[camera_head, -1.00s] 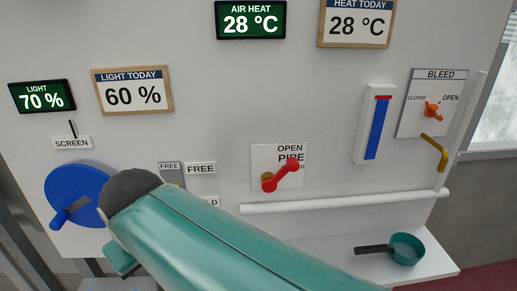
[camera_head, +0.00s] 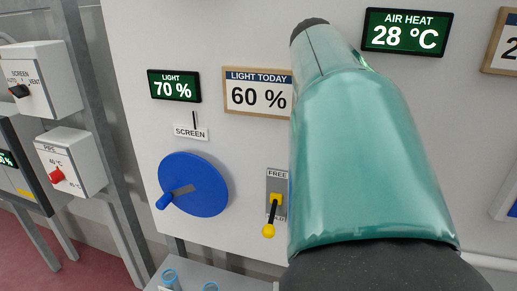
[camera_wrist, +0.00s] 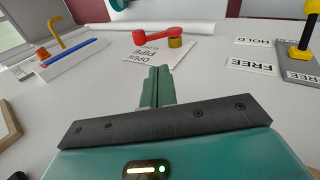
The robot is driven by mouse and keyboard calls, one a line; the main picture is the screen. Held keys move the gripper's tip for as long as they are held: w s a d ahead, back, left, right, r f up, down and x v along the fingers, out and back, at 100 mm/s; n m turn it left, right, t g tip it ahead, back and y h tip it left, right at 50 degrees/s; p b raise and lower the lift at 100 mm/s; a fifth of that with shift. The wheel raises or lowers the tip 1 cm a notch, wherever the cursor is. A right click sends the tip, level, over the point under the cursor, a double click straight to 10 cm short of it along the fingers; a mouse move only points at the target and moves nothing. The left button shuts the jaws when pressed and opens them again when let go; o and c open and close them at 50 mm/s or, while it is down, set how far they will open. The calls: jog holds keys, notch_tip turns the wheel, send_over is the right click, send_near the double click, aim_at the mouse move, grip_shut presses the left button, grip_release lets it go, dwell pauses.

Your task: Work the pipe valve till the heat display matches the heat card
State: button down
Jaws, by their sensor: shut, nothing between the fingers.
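The AIR HEAT display (camera_head: 405,35) reads 28 °C in the head view. The heat card (camera_head: 503,45) is cut off by the right edge; only a first digit 2 shows. The pipe valve is out of sight in the head view. The wrist view shows its red handle (camera_wrist: 165,36) on a brass hub (camera_wrist: 175,43), beside the OPEN PIPE label (camera_wrist: 160,57). My gripper (camera_wrist: 160,72) is shut and empty, and its fingertips appear below the valve in the wrist picture, apart from it.
A blue crank wheel (camera_head: 200,185), the light display (camera_head: 174,87) at 70 % and the light card (camera_head: 258,94) at 60 % are left of my arm. A yellow-knobbed lever (camera_head: 269,230) hangs down on the FREE/HOLD plate (camera_head: 277,183). A white pipe (camera_wrist: 165,28) lies beyond the valve.

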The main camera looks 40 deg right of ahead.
jog(key=s+d+f+m+g, duration=0.1)
jog(key=s+d+f, duration=0.5)
jog(key=s+f, duration=0.3)
jog(key=shift+s+d+f+y, duration=0.15)
jog(key=shift+s+f+y, duration=0.15)
jog(key=shift+s+f, duration=0.15)
jog(key=shift+s+d+f+t+y, duration=0.3)
jog(key=shift+s+f+t, duration=0.1)
jog(key=shift+s+f, duration=0.1)
dwell(0.3)
